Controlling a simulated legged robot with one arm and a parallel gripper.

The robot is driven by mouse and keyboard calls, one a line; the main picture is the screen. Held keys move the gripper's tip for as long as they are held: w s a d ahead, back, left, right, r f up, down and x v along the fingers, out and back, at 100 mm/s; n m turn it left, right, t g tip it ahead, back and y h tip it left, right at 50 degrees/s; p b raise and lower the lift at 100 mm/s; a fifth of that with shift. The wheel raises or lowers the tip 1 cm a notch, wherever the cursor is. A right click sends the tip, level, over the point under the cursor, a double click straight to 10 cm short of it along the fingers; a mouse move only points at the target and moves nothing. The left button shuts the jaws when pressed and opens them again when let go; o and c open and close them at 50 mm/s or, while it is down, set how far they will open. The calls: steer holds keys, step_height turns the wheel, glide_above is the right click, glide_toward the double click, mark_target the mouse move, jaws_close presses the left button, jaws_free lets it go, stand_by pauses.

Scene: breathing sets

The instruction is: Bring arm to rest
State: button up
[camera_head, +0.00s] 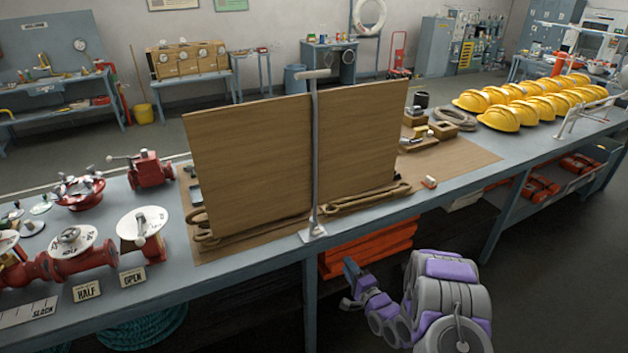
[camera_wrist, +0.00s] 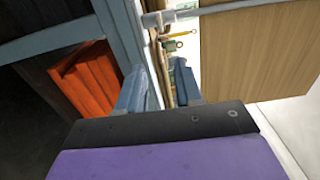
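My gripper (camera_head: 353,283) is in front of the workbench, low and near its front edge, with my grey and purple arm folded behind it at the lower right. In the wrist view its two blue-grey fingers (camera_wrist: 164,76) stand a little apart with a gap between them. I see nothing held in the gap. The gripper appears clear of the bench (camera_head: 262,268) in the head view.
Wooden boards (camera_head: 250,160) stand upright on the bench behind a metal post (camera_head: 315,150). Orange folded items (camera_head: 370,250) lie on the shelf below. Red valves (camera_head: 75,255) are at left, yellow helmets (camera_head: 500,117) at right. Dark floor (camera_head: 560,290) is open at lower right.

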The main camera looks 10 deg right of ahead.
steer(key=s+d+r+n+g+h+b, duration=0.35)
steer(key=s+r+n+g+h, duration=0.4)
steer(key=s+r+g, duration=0.35)
steer(key=s+a+r+n+g+b, duration=0.1)
steer(key=s+a+r+n+g, duration=0.1)
steer(key=s, duration=1)
steer(key=s+a+r+n+g+y+b, duration=0.1)
steer(key=s+a, duration=0.4)
steer(key=s, duration=0.8)
steer(key=s+a+r+n+g+y+b, duration=0.1)
steer(key=s+a+r+n+g, duration=0.3)
steer(key=s, duration=0.8)
steer(key=shift+s+r+g+b, duration=0.35)
steer(key=shift+r+g+b, duration=0.1)
steer(key=shift+g+b, duration=0.1)
